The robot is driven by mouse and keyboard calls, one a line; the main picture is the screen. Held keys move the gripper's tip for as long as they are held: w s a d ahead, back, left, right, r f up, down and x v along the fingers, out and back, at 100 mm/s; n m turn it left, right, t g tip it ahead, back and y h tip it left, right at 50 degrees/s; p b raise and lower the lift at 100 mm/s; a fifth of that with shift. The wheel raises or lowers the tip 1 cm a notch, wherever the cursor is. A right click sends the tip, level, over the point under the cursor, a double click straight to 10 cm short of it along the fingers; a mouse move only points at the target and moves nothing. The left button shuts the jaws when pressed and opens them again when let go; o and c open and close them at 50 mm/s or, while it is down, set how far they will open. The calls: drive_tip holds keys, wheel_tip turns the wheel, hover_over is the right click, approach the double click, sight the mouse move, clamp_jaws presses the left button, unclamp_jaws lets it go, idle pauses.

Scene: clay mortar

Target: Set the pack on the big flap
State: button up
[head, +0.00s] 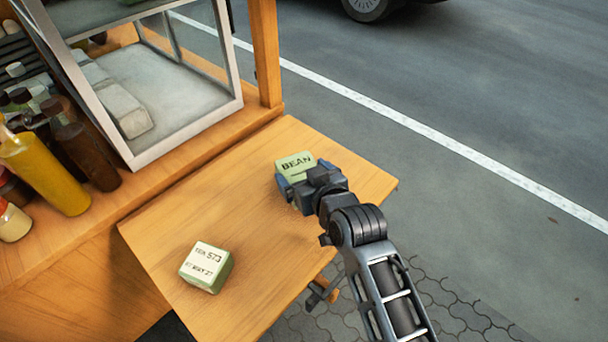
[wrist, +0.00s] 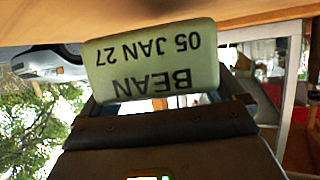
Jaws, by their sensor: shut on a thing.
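A pale green pack marked BEAN (head: 295,165) is held in my gripper (head: 296,186). The pack also shows large in the wrist view (wrist: 150,60), with its label, BEAN 05 JAN 27, upside down. My gripper's blue-tipped fingers are shut on it. Pack and gripper are over the far right part of the wooden flap (head: 200,225). I cannot tell whether the pack touches the wood. A second pale green pack (head: 206,266), with a white printed top, stands on the flap's near left part, apart from my gripper.
A glass case (head: 150,80) with a white frame stands on the wooden counter behind the flap. A yellow bottle (head: 45,172) and dark bottles (head: 85,150) stand at left. The flap's middle is bare. Beyond its right edge lies the street (head: 450,190).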

drive_tip(key=shift+f, duration=0.45)
drive_tip(key=shift+f, duration=0.1)
drive_tip(key=shift+f+b, duration=0.35)
drive_tip(key=shift+b, duration=0.05)
drive_tip(key=shift+f, duration=0.2)
drive_tip(key=o, duration=0.8)
drive_tip(key=shift+s+r+p, duration=0.15)
drive_tip(key=shift+r+p, duration=0.4)
drive_tip(key=shift+r, duration=0.25)
drive_tip(key=b+v, duration=0.1)
drive_tip(key=v, duration=1)
drive_tip(key=shift+s+d+b, duration=0.25)
drive_tip(key=shift+s+b, duration=0.05)
drive_tip(key=shift+b, duration=0.05)
